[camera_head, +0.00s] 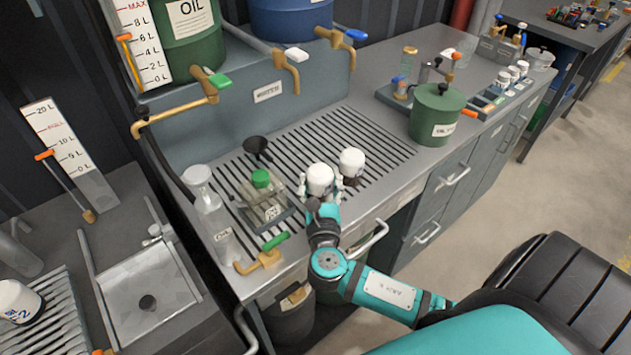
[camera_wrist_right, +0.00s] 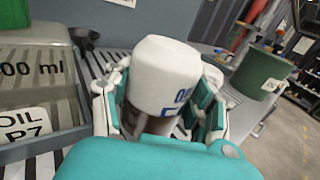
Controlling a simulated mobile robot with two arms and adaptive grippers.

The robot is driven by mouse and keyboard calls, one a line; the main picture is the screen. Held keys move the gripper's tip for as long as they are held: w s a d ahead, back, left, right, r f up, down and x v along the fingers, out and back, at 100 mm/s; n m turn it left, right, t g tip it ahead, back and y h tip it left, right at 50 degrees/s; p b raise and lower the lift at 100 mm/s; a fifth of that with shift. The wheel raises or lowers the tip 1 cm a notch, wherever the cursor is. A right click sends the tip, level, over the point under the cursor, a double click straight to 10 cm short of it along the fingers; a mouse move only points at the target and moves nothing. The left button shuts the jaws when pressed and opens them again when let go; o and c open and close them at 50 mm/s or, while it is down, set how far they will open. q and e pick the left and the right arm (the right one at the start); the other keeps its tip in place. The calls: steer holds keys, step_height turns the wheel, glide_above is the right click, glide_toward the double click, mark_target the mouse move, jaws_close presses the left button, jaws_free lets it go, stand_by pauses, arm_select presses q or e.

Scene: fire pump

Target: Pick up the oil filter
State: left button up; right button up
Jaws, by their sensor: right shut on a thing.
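The oil filter (camera_head: 319,178), a white canister, stands upright near the front edge of the slatted drain grate. My right gripper (camera_head: 321,190) is shut on it, with fingers on both sides. In the right wrist view the filter (camera_wrist_right: 164,72) fills the space between the fingers of the gripper (camera_wrist_right: 158,108), and blue lettering shows on its side. Its lower part is partly hidden, so I cannot tell whether it touches the grate. A second white canister (camera_head: 351,160) stands just behind and to the right. My left gripper is not in view.
A clear oil container with a green cap (camera_head: 261,178) stands close on the left, beside a black funnel (camera_head: 256,147). A brass tap (camera_head: 262,258) is at the front edge. A green drum (camera_head: 436,112) stands to the right. The grate's right part (camera_head: 385,140) is clear.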

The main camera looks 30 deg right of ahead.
steer(key=s+a+r+b, duration=0.1)
steer(key=s+a+b, duration=0.1)
steer(key=s, duration=1.1)
steer(key=shift+s+r, duration=0.3)
steer(key=shift+s, duration=0.05)
